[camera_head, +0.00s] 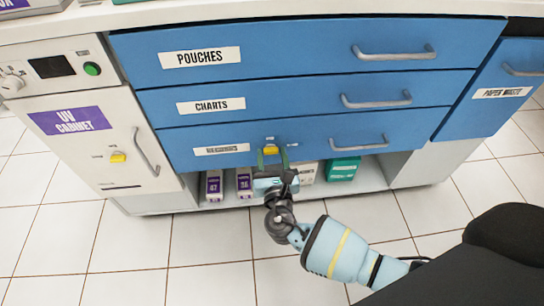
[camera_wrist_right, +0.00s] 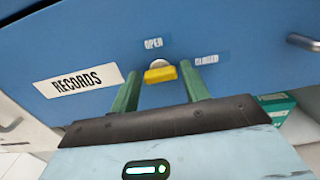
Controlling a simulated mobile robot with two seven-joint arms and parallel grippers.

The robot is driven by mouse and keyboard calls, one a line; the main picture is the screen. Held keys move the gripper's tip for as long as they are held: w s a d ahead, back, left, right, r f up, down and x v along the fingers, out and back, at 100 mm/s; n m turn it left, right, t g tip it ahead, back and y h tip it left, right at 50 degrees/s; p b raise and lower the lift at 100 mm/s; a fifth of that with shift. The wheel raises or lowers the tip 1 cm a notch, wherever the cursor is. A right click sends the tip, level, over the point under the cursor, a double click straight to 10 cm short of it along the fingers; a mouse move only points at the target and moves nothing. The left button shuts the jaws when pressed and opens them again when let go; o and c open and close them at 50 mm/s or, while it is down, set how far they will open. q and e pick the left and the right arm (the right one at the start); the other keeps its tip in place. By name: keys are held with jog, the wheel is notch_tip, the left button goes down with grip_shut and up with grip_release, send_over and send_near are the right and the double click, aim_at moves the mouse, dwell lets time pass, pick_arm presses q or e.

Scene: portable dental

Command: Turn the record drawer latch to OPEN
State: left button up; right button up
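The record drawer (camera_head: 330,135) is the lowest blue drawer. Its RECORDS label (camera_wrist_right: 80,80) reads clearly in the right wrist view. The yellow latch (camera_wrist_right: 160,74) sits on a pale round base on the drawer front; it also shows in the head view (camera_head: 271,150). The OPEN mark (camera_wrist_right: 153,43) is above the latch and the CLOSED mark (camera_wrist_right: 206,60) is to its right. My right gripper (camera_head: 272,157) is at the drawer front. Its green fingers are spread on either side of the latch, with visible gaps. My left gripper is not in view.
The drawer's grey handle (camera_head: 358,146) is right of the latch. Purple-labelled boxes (camera_head: 214,186) and a green box (camera_head: 342,168) stand on the open shelf below. The UV cabinet (camera_head: 100,130) with its own yellow latch is at the left. Tiled floor in front is clear.

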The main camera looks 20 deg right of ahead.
jog(key=c, duration=0.6)
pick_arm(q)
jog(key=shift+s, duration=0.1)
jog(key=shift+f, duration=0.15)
pick_arm(e)
jog(key=shift+m, duration=0.4)
jog(key=shift+f+m+b, duration=0.1)
jog(key=shift+m+b, duration=0.5)
jog(key=shift+m, duration=0.4)
pick_arm(q)
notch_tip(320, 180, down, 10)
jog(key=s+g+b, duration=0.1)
jog(key=b, duration=0.7)
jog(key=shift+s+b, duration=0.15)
jog(key=shift+b, duration=0.15)
pick_arm(e)
jog(key=shift+d+f+m, duration=0.1)
jog(key=shift+d+m, duration=0.05)
jog(key=shift+m, duration=3.65)
jog(key=shift+d+f+m, duration=0.1)
jog(key=shift+m, duration=3.7)
jog(key=shift+r, duration=0.1)
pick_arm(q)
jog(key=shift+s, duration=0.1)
